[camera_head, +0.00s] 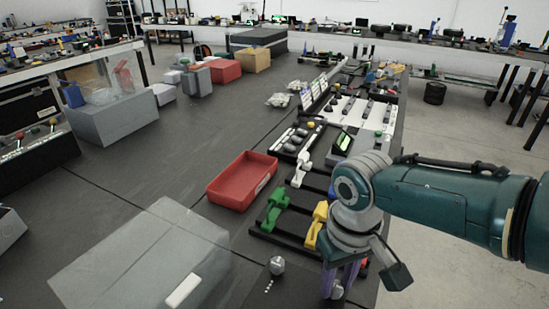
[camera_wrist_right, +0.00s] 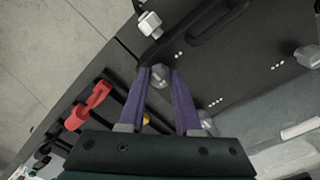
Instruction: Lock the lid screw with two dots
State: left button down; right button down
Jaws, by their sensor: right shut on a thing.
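My right gripper (camera_head: 342,284) points down at the near right end of the bench in the head view. In the right wrist view its purple fingers (camera_wrist_right: 159,76) are shut on a grey faceted screw (camera_wrist_right: 160,75) on the dark lid plate (camera_wrist_right: 235,55). Two small white dots are beside this screw. In the head view the fingers and wrist hide it. Another grey screw (camera_head: 277,265) with several dots stands on the plate. It also seems to show in the wrist view (camera_wrist_right: 206,122), partly behind a finger. My left gripper is out of view.
Further screws stand at the plate's corners (camera_wrist_right: 150,25) (camera_wrist_right: 308,55). A dark handle (camera_wrist_right: 215,22) rises from the plate. Green (camera_head: 273,208) and yellow (camera_head: 316,226) parts sit close behind the gripper. A red tray (camera_head: 241,181) and a grey box (camera_head: 140,262) are left.

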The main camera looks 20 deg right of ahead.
aim_at(336, 285)
dwell(0.3)
jog(key=c, duration=0.6)
grip_release()
jog(key=shift+r, duration=0.25)
notch_tip(336, 285, up, 10)
jog(key=p, duration=0.4)
jog(key=shift+f+p, duration=0.25)
jog(key=shift+p, duration=0.1)
